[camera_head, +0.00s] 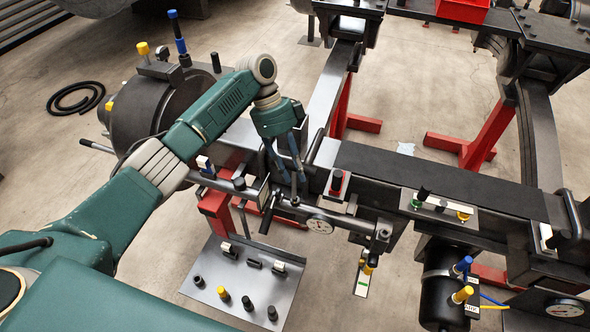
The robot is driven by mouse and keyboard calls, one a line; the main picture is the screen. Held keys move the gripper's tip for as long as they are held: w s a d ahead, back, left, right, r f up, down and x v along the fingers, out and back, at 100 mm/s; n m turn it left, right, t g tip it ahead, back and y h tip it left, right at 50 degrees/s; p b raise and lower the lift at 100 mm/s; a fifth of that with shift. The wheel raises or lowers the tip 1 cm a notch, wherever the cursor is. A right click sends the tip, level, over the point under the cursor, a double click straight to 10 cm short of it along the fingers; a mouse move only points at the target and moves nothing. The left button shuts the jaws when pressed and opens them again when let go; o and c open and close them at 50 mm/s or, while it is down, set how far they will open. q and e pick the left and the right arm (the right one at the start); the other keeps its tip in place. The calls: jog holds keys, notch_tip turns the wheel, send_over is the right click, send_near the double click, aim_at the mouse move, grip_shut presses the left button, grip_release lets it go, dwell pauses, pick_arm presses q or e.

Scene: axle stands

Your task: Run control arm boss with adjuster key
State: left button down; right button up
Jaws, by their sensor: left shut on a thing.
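My left arm comes in from the left, and its gripper (285,185) points down at the front of the axle assembly. It is shut on a dark handle-like piece, probably the adjuster key; the fingers hide much of it, and I cannot tell whether it is seated on a boss. A dark lever with a hanging grip (268,213) is just left of the fingertips. I cannot tell which part is the control arm boss. My right gripper is not in view.
A grey floor plate (240,285) with several small plugs lies below. A dark hub (150,115) with coloured caps stands left. A dark beam (440,180) extends right, above a black canister (445,290). Red stands (485,135) support the frame. A black hose (76,98) lies on open floor.

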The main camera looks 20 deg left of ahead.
pick_arm(q)
jog(key=shift+d+r+p, duration=0.1)
jog(key=shift+r+p, duration=1.4)
jog(key=shift+r, duration=0.5)
jog(key=shift+w+f, duration=0.1)
jog(key=shift+a+r+n+t+b, duration=0.3)
jog(key=shift+n+t+b, duration=0.15)
jog(key=shift+n, duration=0.25)
jog(key=s+a+r+n+t+y+b, duration=0.1)
jog(key=s+r+n+t+b, duration=0.4)
jog(key=s+n, duration=0.8)
notch_tip(320, 180, up, 3)
jog(key=n+t+y, duration=0.1)
jog(key=n, duration=0.2)
jog(key=shift+a+f, duration=0.2)
